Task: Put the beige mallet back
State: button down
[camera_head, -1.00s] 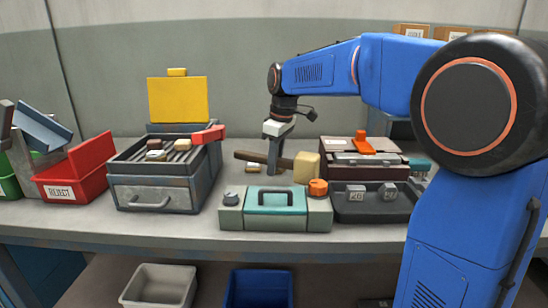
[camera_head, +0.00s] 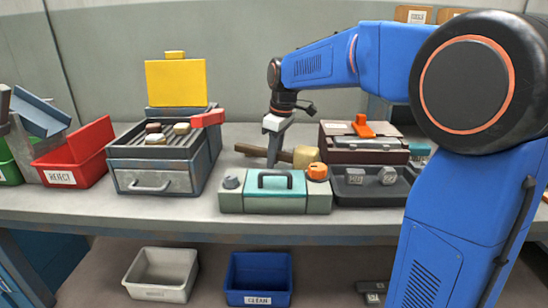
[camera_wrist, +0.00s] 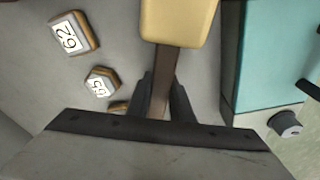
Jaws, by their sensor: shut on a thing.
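The beige mallet (camera_head: 305,155) has a beige block head and a dark brown handle. It lies behind the teal and grey box, its head toward the right and its handle toward the left. My gripper (camera_head: 273,160) points down behind the box and is shut on the handle. In the wrist view, the mallet head (camera_wrist: 180,20) is at the top and my gripper (camera_wrist: 165,95) has its two dark fingers on either side of the handle. I cannot tell whether the mallet touches the table.
The teal box (camera_head: 275,195) stands just in front. A tray with two weights (camera_head: 372,190) and a brown case (camera_head: 365,150) are at right. A grill with a drawer (camera_head: 150,180) and a red REJECT bin (camera_head: 75,160) are at left. Numbered pieces (camera_wrist: 75,33) lie near the mallet.

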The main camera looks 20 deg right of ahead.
jog(key=shift+f, duration=0.5)
jog(key=c, duration=1.5)
grip_release()
